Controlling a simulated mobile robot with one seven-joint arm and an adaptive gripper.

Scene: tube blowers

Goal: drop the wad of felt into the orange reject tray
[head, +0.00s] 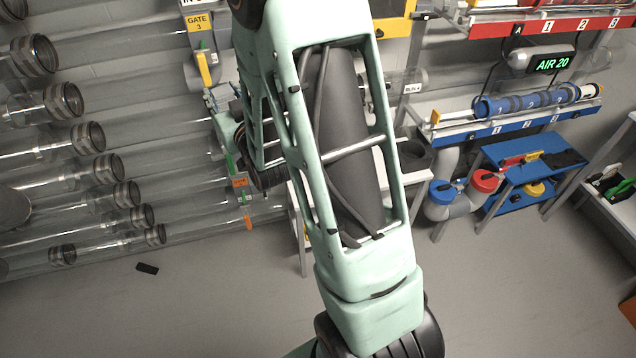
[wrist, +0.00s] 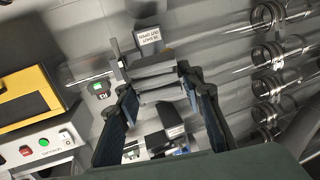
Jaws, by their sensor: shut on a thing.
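In the wrist view, my gripper (wrist: 154,78) is shut on a grey, layered, soft-looking piece, which I take for the wad of felt (wrist: 154,66). The piece spans the gap between the two fingertips. In the head view my pale green arm crosses the middle, and I cannot make out the fingers or the wad there. An orange-brown surface (head: 628,306) shows at the right edge of the head view, cut off by the frame. It may be the orange reject tray, but I cannot tell. No orange tray shows in the wrist view.
Clear tubes with dark collars (head: 90,137) line the left wall. A blue bench (head: 530,165) and a rack with a blue carrier (head: 535,101) stand at right. A white shelf (head: 622,205) is at the right edge. A small black object (head: 147,268) lies on otherwise open floor.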

